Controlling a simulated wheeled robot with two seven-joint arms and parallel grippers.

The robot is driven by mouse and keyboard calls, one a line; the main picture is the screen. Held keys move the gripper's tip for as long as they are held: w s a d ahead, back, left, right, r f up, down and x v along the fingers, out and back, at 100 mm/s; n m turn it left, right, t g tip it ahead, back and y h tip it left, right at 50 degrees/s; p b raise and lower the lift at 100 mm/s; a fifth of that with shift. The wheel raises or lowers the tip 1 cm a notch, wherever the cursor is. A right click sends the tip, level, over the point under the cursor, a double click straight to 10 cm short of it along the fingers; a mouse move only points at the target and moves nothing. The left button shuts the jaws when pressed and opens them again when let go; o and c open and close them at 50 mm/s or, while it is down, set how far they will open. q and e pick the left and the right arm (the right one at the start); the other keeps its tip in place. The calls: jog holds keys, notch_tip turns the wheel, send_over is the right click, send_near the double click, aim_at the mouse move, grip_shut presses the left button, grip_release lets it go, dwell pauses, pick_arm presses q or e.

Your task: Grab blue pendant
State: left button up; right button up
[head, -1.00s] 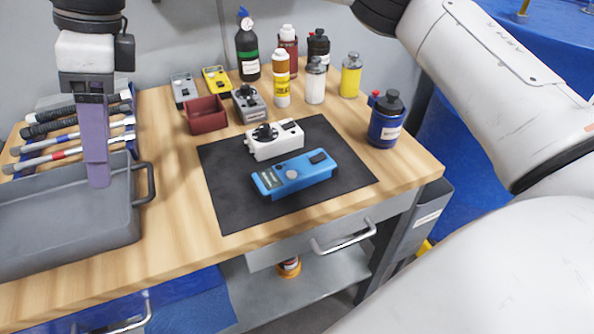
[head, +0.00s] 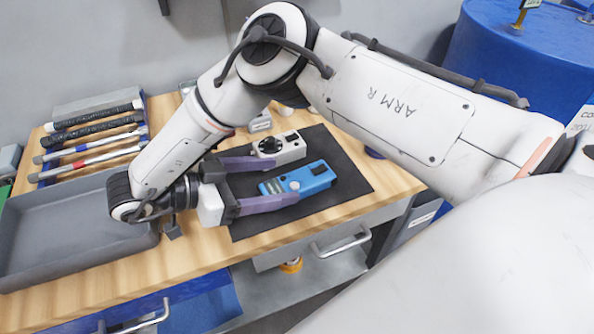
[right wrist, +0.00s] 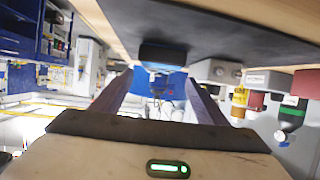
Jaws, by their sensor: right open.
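The blue pendant (head: 298,179) lies flat on a black mat (head: 345,190) on the wooden workbench. In the right wrist view its near end (right wrist: 163,53) shows, dark, between the fingers. My right gripper (head: 284,181) comes in low from the left with its purple fingers spread apart. The upper finger lies between the blue pendant and the white pendant (head: 280,147), the lower one along the blue pendant's front side. Whether either finger touches it I cannot tell. My left gripper is not in view.
A grey tray (head: 60,265) lies on the left of the bench, below the right wrist. Several black-and-silver handled tools (head: 95,135) lie behind it. My right arm hides the bottles at the back. A drawer handle (head: 340,245) sticks out in front.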

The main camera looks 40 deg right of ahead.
aim_at(298, 180)
jog(key=p+x, duration=0.1)
jog(key=x, duration=0.6)
jog(key=shift+s+a, duration=0.1)
jog(key=shift+s, duration=0.05)
jog(key=c, duration=1.3)
